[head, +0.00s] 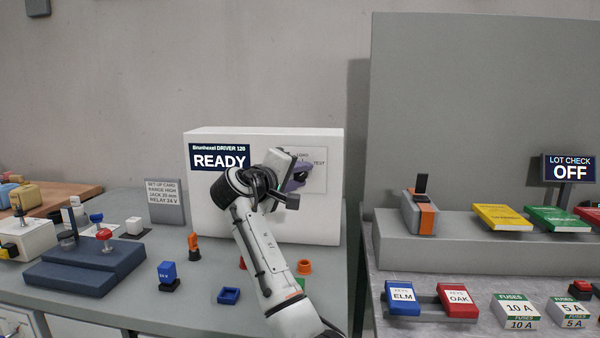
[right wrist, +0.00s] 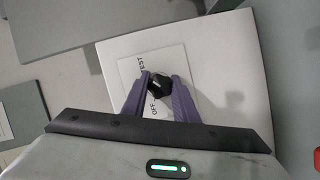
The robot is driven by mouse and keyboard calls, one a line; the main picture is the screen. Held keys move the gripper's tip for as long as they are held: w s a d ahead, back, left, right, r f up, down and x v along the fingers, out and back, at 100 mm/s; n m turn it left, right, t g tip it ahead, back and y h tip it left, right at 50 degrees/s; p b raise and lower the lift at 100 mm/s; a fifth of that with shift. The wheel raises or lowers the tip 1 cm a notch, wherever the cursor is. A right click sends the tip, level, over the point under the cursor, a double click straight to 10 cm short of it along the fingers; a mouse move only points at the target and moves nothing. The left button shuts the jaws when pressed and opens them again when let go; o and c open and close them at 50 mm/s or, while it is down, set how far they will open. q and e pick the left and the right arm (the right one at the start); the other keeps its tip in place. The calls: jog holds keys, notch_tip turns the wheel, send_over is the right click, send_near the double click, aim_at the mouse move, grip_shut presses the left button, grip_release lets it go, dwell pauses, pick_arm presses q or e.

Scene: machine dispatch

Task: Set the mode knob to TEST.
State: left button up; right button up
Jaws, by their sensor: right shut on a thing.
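The white driver unit (head: 320,218) stands at the back of the left table, its screen (head: 219,160) reading READY. A pale label plate (head: 318,181) on its front shows LOAD and TEST in the head view; the right wrist view shows TEST and OFF. My right gripper (head: 298,176) is at this plate. In the right wrist view its two purple fingers (right wrist: 160,94) are shut on the dark mode knob (right wrist: 159,85), one on each side. The knob is hidden behind the gripper in the head view. I cannot tell which label it points to. My left gripper is not in view.
A set-up card (head: 165,201) stands left of the unit. On the right bench are ELM (head: 402,297) and OAK (head: 457,299) key boxes.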

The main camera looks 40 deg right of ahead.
jog(key=shift+m+y+p, duration=0.3)
jog(key=shift+m+y, duration=0.1)
jog(key=shift+m, duration=0.4)
jog(key=shift+f, duration=0.1)
jog(key=o, duration=1.1)
jog(key=shift+c, duration=0.2)
jog(key=v, duration=1)
jog(key=shift+b, duration=0.3)
jog(key=shift+s, duration=0.15)
